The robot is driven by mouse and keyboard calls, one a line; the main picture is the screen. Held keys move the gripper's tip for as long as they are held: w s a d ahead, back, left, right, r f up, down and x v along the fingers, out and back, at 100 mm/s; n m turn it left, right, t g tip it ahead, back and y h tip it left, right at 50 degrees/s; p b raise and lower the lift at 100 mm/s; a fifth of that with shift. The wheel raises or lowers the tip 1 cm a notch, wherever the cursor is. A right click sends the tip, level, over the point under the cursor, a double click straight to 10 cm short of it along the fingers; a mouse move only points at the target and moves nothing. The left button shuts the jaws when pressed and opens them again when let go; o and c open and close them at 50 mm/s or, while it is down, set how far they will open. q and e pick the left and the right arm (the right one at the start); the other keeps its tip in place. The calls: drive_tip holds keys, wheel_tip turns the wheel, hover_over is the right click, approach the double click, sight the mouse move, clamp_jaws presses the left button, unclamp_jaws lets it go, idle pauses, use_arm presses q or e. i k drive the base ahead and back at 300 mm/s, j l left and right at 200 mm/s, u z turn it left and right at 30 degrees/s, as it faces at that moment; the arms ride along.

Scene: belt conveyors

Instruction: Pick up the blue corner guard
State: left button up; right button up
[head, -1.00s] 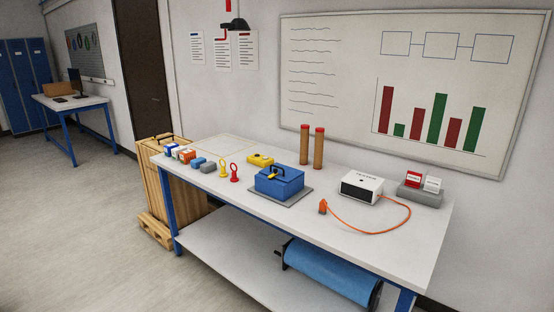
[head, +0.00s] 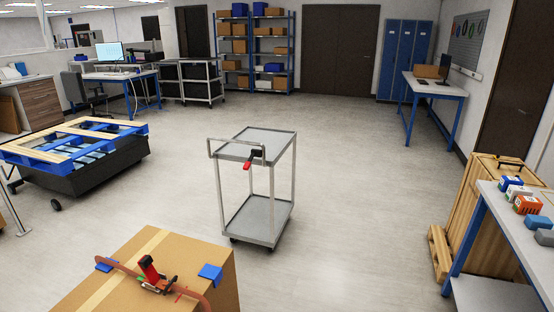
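A cardboard box (head: 215,295) stands at the bottom of the head view, cut off by the lower edge. One blue corner guard (head: 211,273) sits on its top near the right edge, beside the brown strap (head: 190,294). Another blue piece (head: 107,264) of similar look sits at the box's left edge, by the strap's left end. A red-handled tensioner (head: 150,270) sits on the strap between them. Neither of my grippers is in view.
A grey cart (head: 270,140) stands in the middle of the floor, with a red and black tool (head: 252,158) on it. A blue pallet (head: 75,140) on a dark base is at left. A wooden crate (head: 478,215) and white workbench (head: 500,200) are at right. Floor around the cart is clear.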

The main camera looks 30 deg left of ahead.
sight(214, 272)
drive_tip(key=i+u, duration=0.25)
drive_tip(key=u, duration=0.25)
drive_tip(key=i+l+u, duration=0.2)
drive_tip(key=u, duration=0.3)
drive_tip(key=i+l+u, duration=0.15)
drive_tip(key=u, duration=0.35)
drive_tip(key=i+l+u, duration=0.1)
drive_tip(key=l+u, duration=0.35)
drive_tip(key=i+l+u, duration=0.1)
drive_tip(key=l+u, duration=0.15)
drive_tip(key=u, duration=0.25)
drive_tip(key=l+u, duration=0.45)
drive_tip(key=l, duration=0.55)
drive_tip(key=l+u, duration=0.45)
drive_tip(key=l, duration=0.55)
drive_tip(key=k, duration=0.05)
